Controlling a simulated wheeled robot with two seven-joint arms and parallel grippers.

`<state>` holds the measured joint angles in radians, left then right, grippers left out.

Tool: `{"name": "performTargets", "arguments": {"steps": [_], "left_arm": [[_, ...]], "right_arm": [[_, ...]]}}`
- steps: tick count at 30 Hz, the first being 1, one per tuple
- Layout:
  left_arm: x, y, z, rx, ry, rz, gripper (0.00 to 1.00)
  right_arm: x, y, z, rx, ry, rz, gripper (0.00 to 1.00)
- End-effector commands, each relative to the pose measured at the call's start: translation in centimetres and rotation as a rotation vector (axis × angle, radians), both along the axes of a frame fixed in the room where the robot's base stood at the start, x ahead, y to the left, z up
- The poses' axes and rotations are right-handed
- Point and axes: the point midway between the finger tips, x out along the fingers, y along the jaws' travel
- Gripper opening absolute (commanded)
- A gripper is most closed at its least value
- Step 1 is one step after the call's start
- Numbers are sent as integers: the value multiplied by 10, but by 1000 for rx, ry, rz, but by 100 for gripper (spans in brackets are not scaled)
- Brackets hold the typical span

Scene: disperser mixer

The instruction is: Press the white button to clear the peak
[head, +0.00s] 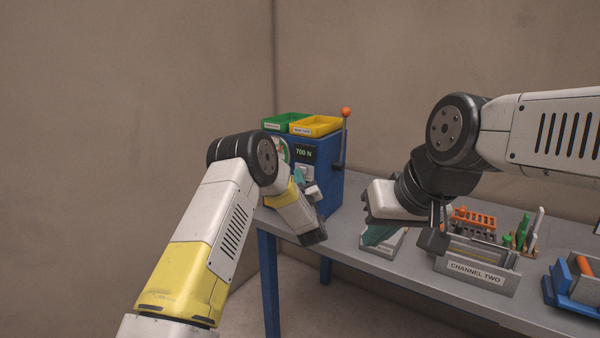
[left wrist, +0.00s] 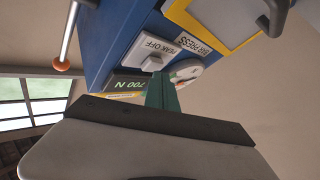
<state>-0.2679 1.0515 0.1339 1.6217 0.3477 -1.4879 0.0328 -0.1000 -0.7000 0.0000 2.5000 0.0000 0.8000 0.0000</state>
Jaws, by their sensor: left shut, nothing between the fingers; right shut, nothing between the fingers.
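The blue press (head: 328,185) stands at the back of the bench, its display (head: 304,153) reading 700 N. In the left wrist view, the white button (left wrist: 152,63) sits on a white plate (left wrist: 150,45) marked PEAK OFF, next to the display (left wrist: 128,85). My left gripper (head: 299,176) is in front of the press face, partly hidden by its own wrist in the head view. Its teal fingers (left wrist: 161,90) are shut and empty, with tips close to the button; contact cannot be told. My right gripper (head: 378,236) is shut and empty, pointing down over the bench.
A green bin (head: 286,121) and a yellow bin (head: 316,126) sit on top of the press. An orange-knobbed lever (head: 345,135) rises at its right side. A CHANNEL TWO holder (head: 476,272) and a blue fixture (head: 572,292) stand on the grey bench (head: 405,275).

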Motion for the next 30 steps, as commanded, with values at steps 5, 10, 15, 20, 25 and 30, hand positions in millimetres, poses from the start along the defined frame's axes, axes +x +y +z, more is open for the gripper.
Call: {"name": "performTargets", "arguments": {"steps": [5, 10, 15, 20, 25, 30], "left_arm": [[1, -1, 0, 0, 0, 0, 0], [3, -2, 0, 0, -1, 0, 0], [4, -3, 0, 0, 0, 0, 0], [6, -4, -1, 0, 1, 0, 0], [7, -6, -1, 0, 1, 0, 0], [7, -5, -1, 0, 1, 0, 0]], "right_arm": [[0, 0, 0, 0, 0, 0, 0], [0, 0, 0, 0, 0, 0, 0], [0, 0, 0, 0, 0, 0, 0], [0, 0, 0, 0, 0, 0, 0], [0, 0, 0, 0, 0, 0, 0], [0, 0, 0, 0, 0, 0, 0]]}}
